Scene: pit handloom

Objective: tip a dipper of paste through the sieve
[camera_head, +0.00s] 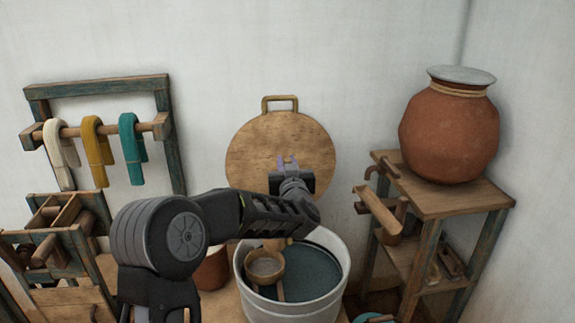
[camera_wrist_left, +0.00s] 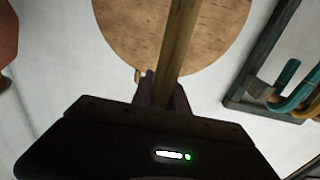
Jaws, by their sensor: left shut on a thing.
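My left gripper (camera_head: 288,165) is in front of the round wooden board on the wall, above and behind the white bucket (camera_head: 340,283). In the left wrist view, the gripper (camera_wrist_left: 162,92) is shut on a straight wooden handle (camera_wrist_left: 177,45), which runs out of the frame. My arm hides most of this handle in the head view. A small round wooden vessel (camera_head: 265,264) shows at the bucket's left side, over dark teal liquid (camera_head: 312,272). I cannot tell if it is the sieve or the dipper's cup. My right gripper is not in view.
A round wooden board (camera_head: 250,150) is against the wall. A wooden stand (camera_head: 455,196) at right bears a lidded clay pot (camera_head: 450,130); a wooden cylinder (camera_head: 378,212) hangs at its side. A frame (camera_head: 172,120) with yarn hanks stands left. A brown pot (camera_head: 212,270) is beside the bucket.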

